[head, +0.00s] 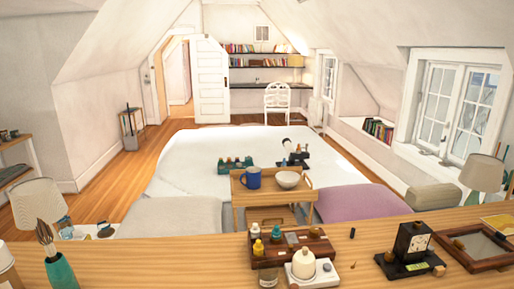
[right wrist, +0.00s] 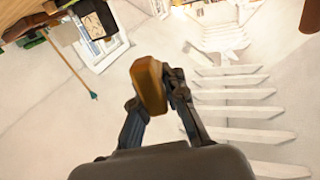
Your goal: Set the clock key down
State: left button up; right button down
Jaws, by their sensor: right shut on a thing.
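My right gripper (right wrist: 155,90) shows in the right wrist view, shut on a small golden-brown piece with rounded edges, which I take to be the clock key (right wrist: 148,84). It sticks up between the dark fingers, clear of any surface in that view. In the head view a dark clock (head: 411,242) with a white face stands on a black base at the right of the wooden counter (head: 200,262). Neither gripper shows in the head view.
Left of the clock are a wooden tray of bottles (head: 322,250) and a white device (head: 311,271). A framed wooden tray (head: 478,262) lies to its right. A small dark piece (head: 352,233) lies behind. The counter's left-middle is mostly bare.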

jog(key=s+a+n+y, duration=0.2)
jog(key=s+a+y, duration=0.1)
jog(key=s+a, duration=0.4)
jog(key=s, duration=0.2)
jog(key=shift+s+r+y, duration=0.25)
jog(key=shift+s+y, duration=0.15)
jog(key=shift+a, duration=0.1)
jog(key=w+d+h, duration=0.1)
jog(key=w+d, duration=0.1)
jog(key=w, duration=0.1)
jog(key=w+d+m+h, duration=0.1)
jog(key=w+d, duration=0.1)
jog(key=w, duration=0.2)
jog(key=w+d+h, duration=0.1)
jog(key=w+d, duration=0.1)
jog(key=w, duration=0.1)
jog(key=shift+w+d+f+m, duration=0.15)
jog(key=shift+d+f+m, duration=0.15)
jog(key=shift+d+m, duration=0.1)
jog(key=w+d+r+m+g+h, duration=0.3)
jog(key=w+d+r+h, duration=0.2)
jog(key=w+d+r, duration=0.3)
jog(key=w+d+r+m+g+h, duration=0.2)
jog(key=w+d+r+m+h, duration=0.2)
jog(key=w+d+r, duration=0.4)
jog(key=w+d+h, duration=0.1)
jog(key=d, duration=0.5)
jog(key=shift+w+m+g+h, duration=0.2)
jog(key=shift+m+g+h, duration=0.1)
jog(key=shift+g, duration=0.1)
